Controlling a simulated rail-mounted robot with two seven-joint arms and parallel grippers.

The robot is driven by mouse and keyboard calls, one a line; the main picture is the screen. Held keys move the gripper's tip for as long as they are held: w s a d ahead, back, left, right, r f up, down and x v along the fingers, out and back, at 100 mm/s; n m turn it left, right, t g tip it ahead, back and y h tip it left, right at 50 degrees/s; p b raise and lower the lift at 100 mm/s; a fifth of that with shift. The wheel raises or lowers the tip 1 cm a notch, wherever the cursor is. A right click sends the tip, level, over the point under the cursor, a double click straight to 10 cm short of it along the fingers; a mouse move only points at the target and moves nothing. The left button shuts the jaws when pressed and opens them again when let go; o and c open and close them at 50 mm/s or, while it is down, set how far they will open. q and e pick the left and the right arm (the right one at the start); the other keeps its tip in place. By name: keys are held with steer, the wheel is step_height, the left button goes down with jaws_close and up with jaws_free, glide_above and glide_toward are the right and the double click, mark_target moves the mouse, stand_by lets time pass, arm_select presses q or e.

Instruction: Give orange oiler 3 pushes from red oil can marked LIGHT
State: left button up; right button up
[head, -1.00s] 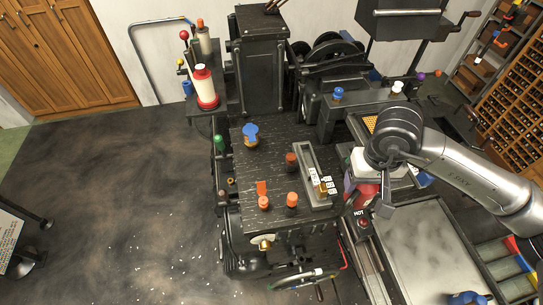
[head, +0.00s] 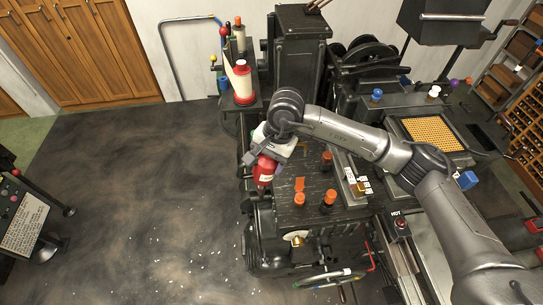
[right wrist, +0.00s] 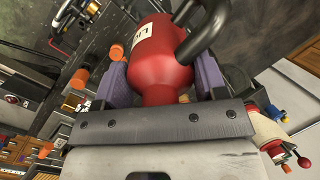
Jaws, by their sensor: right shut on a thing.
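My right gripper (head: 266,148) is shut on the red oil can (head: 264,171) and holds it over the left edge of the dark machine table (head: 310,225). In the right wrist view the can (right wrist: 160,62) sits between purple finger pads (right wrist: 163,88), its white label partly readable as "LI"; a dark curved handle or spout shows beside it. Several orange-topped pieces stand on the table right of the can: a front left one (head: 299,199) with an orange flag-like part (head: 299,184) behind it, a front right one (head: 329,197), and a darker one (head: 327,160). I cannot tell which is the oiler. My left gripper is not in view.
A grey channel with small white labels (head: 350,180) runs along the table's right side. My right forearm spans the machine's middle. A handwheel (head: 330,279) is at the front.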

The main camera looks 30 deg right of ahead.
steer(key=f+m, duration=0.1)
steer(key=w+d+f+m+t, duration=0.1)
steer(key=m, duration=0.1)
steer(key=w+d+f+m+t, duration=0.1)
steer(key=m, duration=0.1)
steer(key=shift+w+f+y, duration=0.1)
steer(key=shift+f+y, duration=0.1)
steer(key=shift+y, duration=0.1)
steer(key=shift+w+d+f+m+t+h+b, duration=0.1)
steer(key=shift+w+d+f+m+t+h, duration=0.25)
steer(key=shift+d+f+m+t, duration=0.65)
steer(key=shift+w+d+f+m+t+h+b, duration=0.2)
steer(key=shift+w+d+m+t, duration=0.25)
steer(key=shift+m, duration=1)
steer(key=shift+w+d+f+m+t+h+b, duration=0.1)
steer(key=shift+w+d+f+m+t+h, duration=0.2)
steer(key=shift+d+f+m+t, duration=0.7)
steer(key=shift+a+r+m+g, duration=0.25)
steer(key=shift+a+r+g, duration=0.05)
steer(key=shift+g, duration=0.15)
step_height(320, 180, down, 6)
steer(key=b, duration=0.5)
steer(key=shift+b, duration=0.4)
